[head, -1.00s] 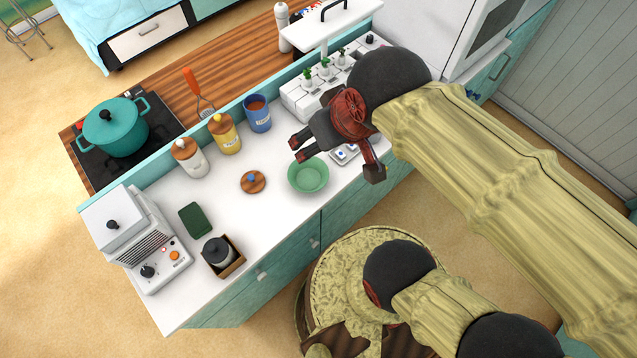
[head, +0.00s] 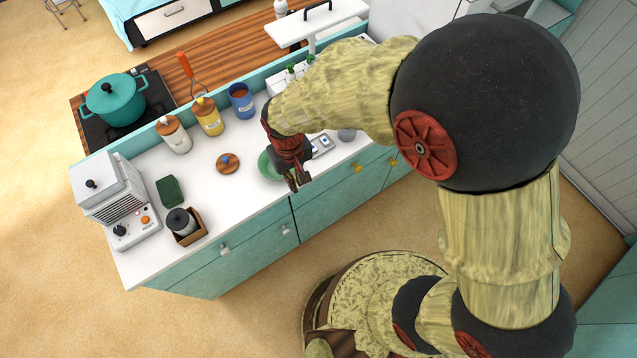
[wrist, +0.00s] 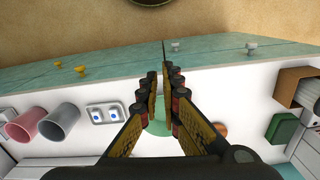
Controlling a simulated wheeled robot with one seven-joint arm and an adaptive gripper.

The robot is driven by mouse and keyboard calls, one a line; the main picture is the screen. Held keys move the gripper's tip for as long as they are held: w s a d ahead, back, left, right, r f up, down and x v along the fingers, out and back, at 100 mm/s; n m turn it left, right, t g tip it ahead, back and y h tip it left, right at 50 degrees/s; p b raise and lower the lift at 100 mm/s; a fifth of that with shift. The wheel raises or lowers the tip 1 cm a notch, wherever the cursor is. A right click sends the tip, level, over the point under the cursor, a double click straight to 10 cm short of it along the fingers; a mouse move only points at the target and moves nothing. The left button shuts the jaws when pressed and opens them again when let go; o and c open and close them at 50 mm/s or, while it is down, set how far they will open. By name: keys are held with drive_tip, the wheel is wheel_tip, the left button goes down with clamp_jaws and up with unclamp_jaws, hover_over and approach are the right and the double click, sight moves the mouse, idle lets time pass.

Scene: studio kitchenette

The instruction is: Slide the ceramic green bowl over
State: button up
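The green ceramic bowl (head: 268,164) sits on the white counter near its front edge. My gripper (head: 297,183) is over the bowl's right side and hides much of it in the head view. In the wrist view, parts of the bowl (wrist: 158,126) show between and beside the fingers. My gripper (wrist: 165,76) has its fingers close together with a narrow gap between the tips. I see nothing held in that gap. Whether the fingers touch the bowl I cannot tell.
A round wooden lid (head: 228,164) lies left of the bowl. Canisters line the back. The counter in front of the lid is clear.

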drive_tip(key=shift+w+r, duration=0.1)
drive_tip(key=shift+w, duration=0.1)
clamp_jaws()
drive_tip(key=shift+w+a+f+b, duration=0.4)
drive_tip(key=shift+w+f, duration=0.25)
drive_tip(key=shift+f, duration=1)
drive_tip(key=shift+w+a+f+b, duration=0.4)
drive_tip(key=shift+w+f, duration=0.25)
drive_tip(key=shift+f, duration=1.05)
drive_tip(key=shift+w+a+f+b, duration=0.4)
drive_tip(key=shift+w+f, duration=0.25)
drive_tip(key=shift+f, duration=1)
drive_tip(key=w+a, duration=0.2)
drive_tip(key=w, duration=0.2)
drive_tip(key=w+a, duration=0.2)
drive_tip(key=w, duration=0.3)
drive_tip(key=w+a, duration=0.2)
drive_tip(key=w, duration=0.3)
drive_tip(key=shift+a, duration=0.25)
drive_tip(key=shift+s+d, duration=0.1)
drive_tip(key=shift+s, duration=0.05)
